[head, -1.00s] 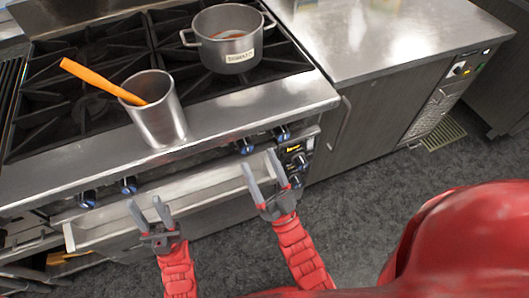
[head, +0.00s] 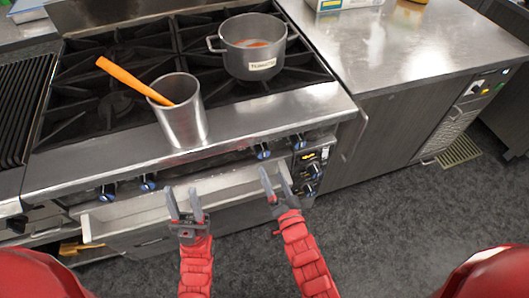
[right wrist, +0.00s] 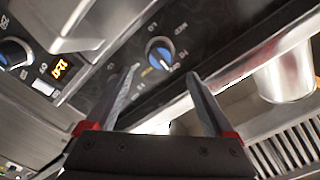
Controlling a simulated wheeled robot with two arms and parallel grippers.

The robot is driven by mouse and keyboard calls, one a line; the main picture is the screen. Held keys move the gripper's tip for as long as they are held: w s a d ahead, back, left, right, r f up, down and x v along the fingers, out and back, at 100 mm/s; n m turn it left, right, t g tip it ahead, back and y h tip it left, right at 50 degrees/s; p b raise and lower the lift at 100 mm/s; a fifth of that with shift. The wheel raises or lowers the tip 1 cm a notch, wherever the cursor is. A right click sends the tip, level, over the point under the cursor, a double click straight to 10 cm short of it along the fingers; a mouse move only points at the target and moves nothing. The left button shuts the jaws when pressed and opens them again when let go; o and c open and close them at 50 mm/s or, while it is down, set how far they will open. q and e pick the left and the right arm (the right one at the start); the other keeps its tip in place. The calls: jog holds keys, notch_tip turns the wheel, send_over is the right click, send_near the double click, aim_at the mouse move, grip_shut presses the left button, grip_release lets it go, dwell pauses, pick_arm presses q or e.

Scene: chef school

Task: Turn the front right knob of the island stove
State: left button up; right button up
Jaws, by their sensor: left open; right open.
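The island stove (head: 240,121) has several blue-ringed knobs on its front. The front right burner knob (head: 297,142) is at the right end of the row, with another knob (head: 262,151) just left of it. My right gripper (head: 275,172) is open and empty, below and in front of these two knobs. In the right wrist view, a knob (right wrist: 161,52) marked LO, MED and HI shows beyond the open fingers, apart from them; I cannot tell which of the two it is. My left gripper (head: 183,200) is open and empty in front of the stove.
A pulled-out metal drawer or tray (head: 120,215) runs below the knobs. A display panel with more knobs (head: 313,170) is at the right. A metal cup (head: 182,115) with an orange utensil and a pot (head: 250,55) stand on top. Grey floor is free at right.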

aim_at(265, 157)
jog(key=p+x, duration=0.1)
jog(key=x, duration=0.7)
jog(key=shift+w, duration=0.3)
jog(key=shift+f, duration=0.1)
jog(key=c, duration=1.4)
